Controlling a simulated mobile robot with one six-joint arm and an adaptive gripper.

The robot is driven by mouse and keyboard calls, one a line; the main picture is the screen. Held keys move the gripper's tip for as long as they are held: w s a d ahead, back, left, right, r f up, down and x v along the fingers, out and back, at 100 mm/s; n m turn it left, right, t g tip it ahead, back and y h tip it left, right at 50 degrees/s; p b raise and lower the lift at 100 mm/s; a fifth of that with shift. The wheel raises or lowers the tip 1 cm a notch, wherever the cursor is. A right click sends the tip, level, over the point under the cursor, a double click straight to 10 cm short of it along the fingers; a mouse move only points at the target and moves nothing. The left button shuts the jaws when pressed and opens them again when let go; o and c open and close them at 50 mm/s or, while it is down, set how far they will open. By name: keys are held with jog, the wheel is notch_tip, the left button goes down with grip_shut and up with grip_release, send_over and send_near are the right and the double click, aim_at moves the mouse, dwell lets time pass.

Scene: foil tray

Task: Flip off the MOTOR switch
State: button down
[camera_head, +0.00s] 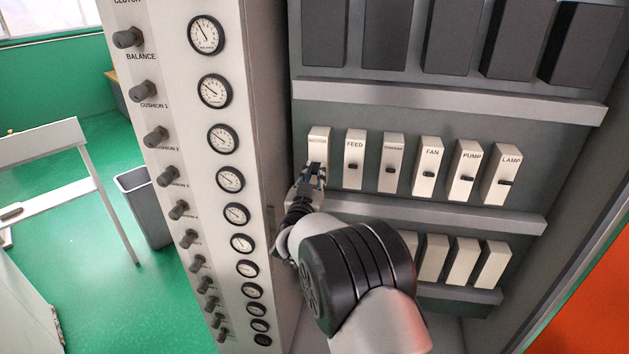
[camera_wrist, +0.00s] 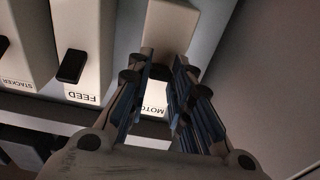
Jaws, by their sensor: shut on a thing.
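The MOTOR switch (camera_head: 319,137) is the leftmost white box in the upper row of switches in the head view. Its label is small there, but part of it, "MOTO", reads upside down on the box (camera_wrist: 172,25) in the wrist view. My gripper (camera_head: 316,172) is at the front of this box, its two fingers closed on the switch's lever. In the wrist view the gripper (camera_wrist: 163,70) has one finger on each side of the lever area. The fingers hide most of the lever, so its position cannot be told.
The FEED switch (camera_head: 355,144) stands close on the right, its dark lever sticking out. The STACKER (camera_head: 392,147), FAN (camera_head: 431,153), PUMP (camera_head: 468,158) and LAMP (camera_head: 510,163) switches follow. A grey ledge (camera_head: 480,216) runs below. A gauge panel (camera_head: 185,60) stands at left.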

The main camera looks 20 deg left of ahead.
jog(key=shift+w+f+t+b, duration=0.1)
jog(key=shift+f+t+b, duration=0.75)
jog(key=shift+b, duration=1.85)
jog(key=shift+r+t+b, duration=0.15)
jog(key=shift+t+b, duration=0.3)
jog(key=shift+b, duration=0.45)
jog(key=shift+r, duration=0.15)
jog(key=c, duration=1.4)
grip_release()
jog(key=shift+c, duration=0.2)
jog(key=shift+y, duration=0.3)
jog(key=v, duration=1.2)
jog(key=shift+a, duration=0.1)
